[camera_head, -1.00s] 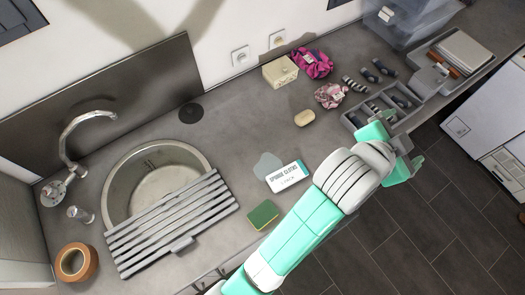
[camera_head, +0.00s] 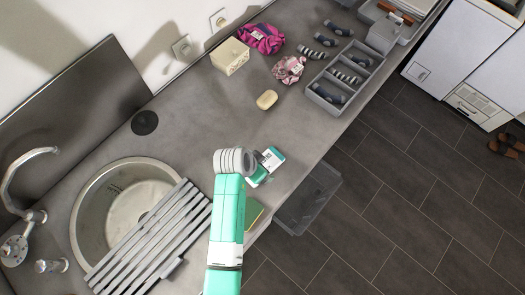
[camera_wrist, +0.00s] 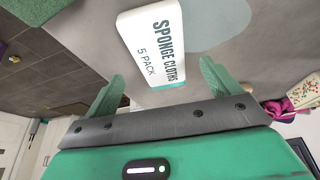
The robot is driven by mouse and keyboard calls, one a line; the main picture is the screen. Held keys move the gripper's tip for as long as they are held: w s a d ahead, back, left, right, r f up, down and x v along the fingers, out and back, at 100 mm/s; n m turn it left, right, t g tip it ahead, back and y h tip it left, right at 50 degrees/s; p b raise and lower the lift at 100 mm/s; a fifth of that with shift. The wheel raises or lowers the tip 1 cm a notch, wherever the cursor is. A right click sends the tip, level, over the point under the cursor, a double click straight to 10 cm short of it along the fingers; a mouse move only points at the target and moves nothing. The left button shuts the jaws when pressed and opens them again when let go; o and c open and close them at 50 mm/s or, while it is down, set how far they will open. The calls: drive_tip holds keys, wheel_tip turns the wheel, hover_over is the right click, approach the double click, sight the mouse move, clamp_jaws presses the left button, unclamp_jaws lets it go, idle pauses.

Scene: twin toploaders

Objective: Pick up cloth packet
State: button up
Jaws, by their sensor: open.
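The cloth packet (camera_head: 273,158), white with a teal end and printed "SPONGE CLOTHS 5 PACK", lies on the grey counter and is partly hidden by my arm in the head view. In the wrist view the packet (camera_wrist: 153,42) is just ahead of my gripper (camera_wrist: 163,82). The gripper is open, with its two green fingers apart and the packet's near end in line with the gap between them. The fingers do not grip it. In the head view my gripper (camera_head: 259,168) is at the packet's left side, mostly hidden behind my wrist.
A green and yellow sponge (camera_head: 254,213) lies beside my arm near the counter edge. A sink (camera_head: 90,225) with a grey slatted rack (camera_head: 150,240) is at left. Soap (camera_head: 267,99), a scrunchie (camera_head: 289,69) and a grey divided tray (camera_head: 345,78) are farther back. Bare counter lies left of the packet.

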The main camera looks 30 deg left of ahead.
drive_tip(key=x, duration=0.4)
drive_tip(key=shift+w+f, duration=0.1)
drive_tip(key=shift+w, duration=0.15)
drive_tip(key=shift+c, duration=0.2)
